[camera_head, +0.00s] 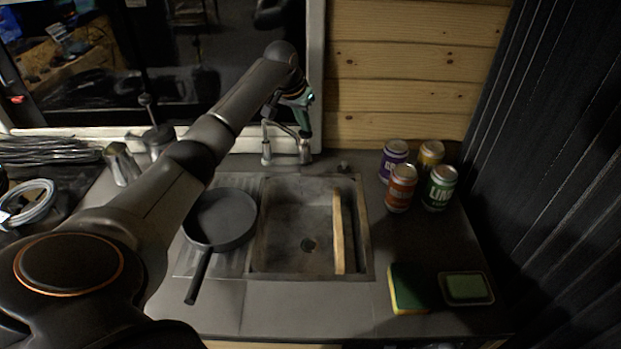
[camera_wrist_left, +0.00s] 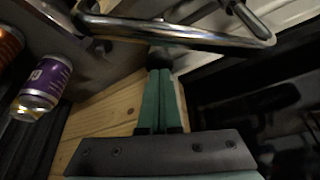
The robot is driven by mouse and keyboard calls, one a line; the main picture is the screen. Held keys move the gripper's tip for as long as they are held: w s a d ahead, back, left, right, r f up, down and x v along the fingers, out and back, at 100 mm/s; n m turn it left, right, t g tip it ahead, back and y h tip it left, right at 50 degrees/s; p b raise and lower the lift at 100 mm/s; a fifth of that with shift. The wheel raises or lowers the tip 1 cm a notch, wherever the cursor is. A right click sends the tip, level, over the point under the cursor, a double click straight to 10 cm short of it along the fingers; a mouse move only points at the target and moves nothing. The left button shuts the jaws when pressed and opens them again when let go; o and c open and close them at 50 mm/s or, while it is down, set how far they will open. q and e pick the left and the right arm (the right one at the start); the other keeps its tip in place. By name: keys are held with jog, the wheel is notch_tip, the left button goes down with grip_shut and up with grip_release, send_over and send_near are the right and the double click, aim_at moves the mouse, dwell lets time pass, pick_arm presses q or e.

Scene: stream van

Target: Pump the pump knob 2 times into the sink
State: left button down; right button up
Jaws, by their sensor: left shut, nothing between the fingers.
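My left gripper (camera_head: 304,128) is shut and empty, pointing down above the back of the sink beside the metal tap (camera_head: 267,141). In the left wrist view its two green fingers (camera_wrist_left: 159,74) lie together. Their tips are at a dark round knob (camera_wrist_left: 159,57), which looks like the pump knob; I cannot tell whether they touch it. The tap's chrome tube (camera_wrist_left: 190,34) passes close to the knob there. The sink (camera_head: 290,225) is a grey basin with a dark drain. My right gripper is not in view.
A black pan (camera_head: 222,218) sits on the drainboard. A wooden board (camera_head: 338,232) leans in the sink's right side. Several cans (camera_head: 401,188) stand right of the sink, with a sponge (camera_head: 407,289) and a green-filled tray (camera_head: 466,288) in front. A wooden wall (camera_head: 415,70) rises behind.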

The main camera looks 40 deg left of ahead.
pick_arm(q)
jog(key=shift+f, duration=1.1)
jog(key=shift+r, duration=2.6)
jog(key=shift+r, duration=3)
